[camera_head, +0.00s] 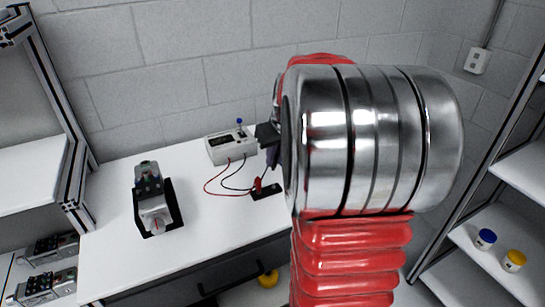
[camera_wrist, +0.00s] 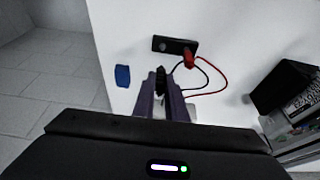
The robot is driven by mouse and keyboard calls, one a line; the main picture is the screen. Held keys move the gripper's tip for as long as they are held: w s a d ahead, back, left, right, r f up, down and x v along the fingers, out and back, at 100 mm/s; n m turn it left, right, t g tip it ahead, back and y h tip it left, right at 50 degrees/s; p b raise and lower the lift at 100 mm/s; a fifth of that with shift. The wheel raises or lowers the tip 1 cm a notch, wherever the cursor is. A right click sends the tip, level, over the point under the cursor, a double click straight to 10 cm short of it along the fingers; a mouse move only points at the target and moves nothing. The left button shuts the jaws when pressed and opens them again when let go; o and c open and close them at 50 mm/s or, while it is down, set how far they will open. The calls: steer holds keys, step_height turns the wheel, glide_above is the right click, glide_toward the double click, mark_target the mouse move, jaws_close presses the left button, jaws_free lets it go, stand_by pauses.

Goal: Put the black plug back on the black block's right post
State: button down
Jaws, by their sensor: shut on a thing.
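The black block (camera_head: 268,191) lies on the white bench in the head view. It also shows in the wrist view (camera_wrist: 175,46), where a red plug (camera_wrist: 189,60) sits on its right-hand end and a bare post (camera_wrist: 163,46) shows at its left-hand end. My gripper (camera_wrist: 161,76) has its purple fingers closed around the black plug (camera_wrist: 161,82), apart from the block in the wrist picture. Most of the plug is hidden between the fingers. In the head view my wrist and arm hide much of my gripper.
A meter (camera_head: 232,146) with a red lead (camera_head: 215,192) and a black lead stands at the back of the bench. A motor unit on a black base (camera_head: 152,205) stands to the left. A small blue object (camera_wrist: 122,75) lies near the bench edge. Shelves (camera_head: 500,225) stand at right.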

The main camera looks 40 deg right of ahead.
steer(key=shift+f, duration=3.35)
steer(key=shift+s+f, duration=0.15)
steer(key=c, duration=1.7)
jaws_free()
steer(key=shift+r, duration=3.5)
steer(key=shift+s+m, duration=0.1)
steer(key=shift+m, duration=0.2)
